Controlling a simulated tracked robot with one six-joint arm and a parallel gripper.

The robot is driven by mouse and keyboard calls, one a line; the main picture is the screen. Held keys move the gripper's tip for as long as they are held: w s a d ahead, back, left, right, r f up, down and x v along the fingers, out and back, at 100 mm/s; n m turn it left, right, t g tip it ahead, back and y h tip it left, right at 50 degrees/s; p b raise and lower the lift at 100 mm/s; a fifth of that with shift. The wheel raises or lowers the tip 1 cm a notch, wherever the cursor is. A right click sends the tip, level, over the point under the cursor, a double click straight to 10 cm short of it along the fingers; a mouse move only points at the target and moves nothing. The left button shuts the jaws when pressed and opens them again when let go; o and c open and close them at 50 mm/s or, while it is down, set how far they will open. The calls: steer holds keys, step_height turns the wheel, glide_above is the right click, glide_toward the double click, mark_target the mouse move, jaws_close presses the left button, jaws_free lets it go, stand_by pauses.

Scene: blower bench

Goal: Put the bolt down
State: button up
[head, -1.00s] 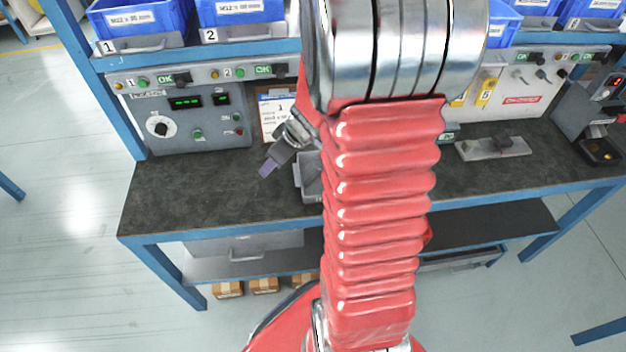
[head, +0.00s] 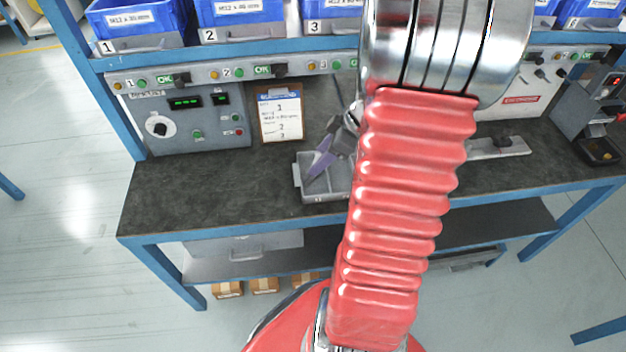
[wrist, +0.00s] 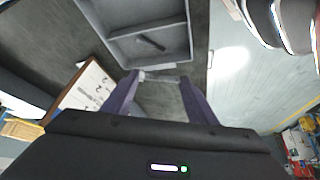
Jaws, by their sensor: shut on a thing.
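My gripper (head: 320,165) is over the left part of the grey divided tray (head: 298,182) on the bench in the head view. In the wrist view, its two purple fingers (wrist: 160,77) are shut on a small light-grey bolt (wrist: 158,78), which lies across between their tips. The tray (wrist: 198,32) is ahead of the fingertips there. A dark bolt-like piece (wrist: 151,43) lies in one of its compartments. The held bolt cannot be made out in the head view. My arm hides the tray's right part.
A clipboard (head: 281,113) stands behind the tray, against the back. A grey control panel (head: 190,122) is to its left. Blue bins (head: 240,12) line the shelf above. A metal plate fixture (head: 500,148) lies to the right. The bench's left part (head: 200,195) is clear.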

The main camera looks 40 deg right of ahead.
steer(key=shift+f, duration=3.1)
steer(key=shift+f, duration=1.9)
steer(key=o, duration=0.8)
steer(key=v, duration=1.2)
steer(key=shift+r, duration=0.1)
